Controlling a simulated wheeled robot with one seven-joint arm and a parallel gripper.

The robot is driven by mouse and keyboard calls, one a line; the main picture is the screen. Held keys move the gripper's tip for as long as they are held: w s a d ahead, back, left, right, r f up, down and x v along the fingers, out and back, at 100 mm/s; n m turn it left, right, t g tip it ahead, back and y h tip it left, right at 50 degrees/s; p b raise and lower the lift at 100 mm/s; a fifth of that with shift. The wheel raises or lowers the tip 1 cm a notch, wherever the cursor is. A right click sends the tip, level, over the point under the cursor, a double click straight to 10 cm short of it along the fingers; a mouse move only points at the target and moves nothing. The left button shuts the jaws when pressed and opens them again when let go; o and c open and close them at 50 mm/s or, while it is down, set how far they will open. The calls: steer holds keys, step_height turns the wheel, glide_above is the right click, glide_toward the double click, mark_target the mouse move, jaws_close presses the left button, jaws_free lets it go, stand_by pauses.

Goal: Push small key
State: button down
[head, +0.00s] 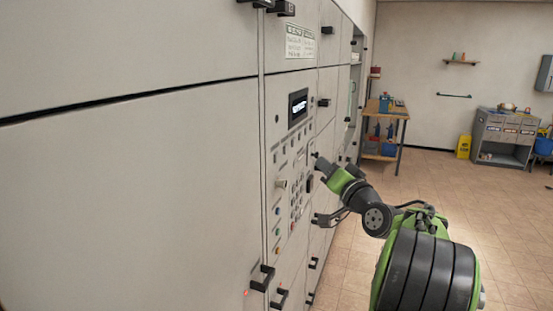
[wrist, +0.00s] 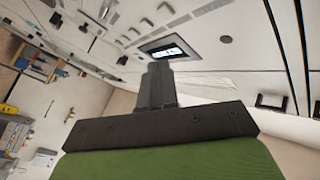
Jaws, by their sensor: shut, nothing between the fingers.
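A control panel (head: 288,140) is set in the grey cabinet wall. It carries a dark display (head: 298,107), a keypad of small dark keys (head: 296,206), rows of small flat keys and several coloured buttons (head: 277,222). I cannot tell which of these is the small key. My gripper (head: 316,157) is shut and empty, its tips close to the panel's right side, below the display's level. I cannot tell whether they touch. In the wrist view, the shut fingers (wrist: 158,82) point toward the lit display (wrist: 168,49), with small keys beside it.
Black handles (head: 262,278) stick out from the cabinet doors below the panel. A wooden table (head: 384,130) with containers stands farther back along the wall. A grey cabinet (head: 503,138) and a yellow floor sign (head: 464,146) stand at the far wall. The tiled floor between is clear.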

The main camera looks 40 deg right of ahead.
steer(key=p, duration=0.3)
glide_toward(279, 151)
steer(key=w+d, duration=0.2)
steer(key=d, duration=0.1)
steer(key=shift+w+a+r, duration=0.15)
steer(key=shift+w+a, duration=0.25)
steer(key=shift+w, duration=0.15)
stand_by(1.2)
steer(key=shift+w+a+b, duration=0.2)
steer(key=shift+w+b, duration=0.1)
steer(key=shift+w, duration=0.05)
steer(key=shift+w+a, duration=0.2)
steer(key=shift+w, duration=0.15)
stand_by(0.5)
steer(key=shift+s, duration=0.1)
steer(key=shift+s+d+b, duration=0.4)
steer(key=shift+s+b, duration=0.2)
steer(key=shift+s, duration=0.05)
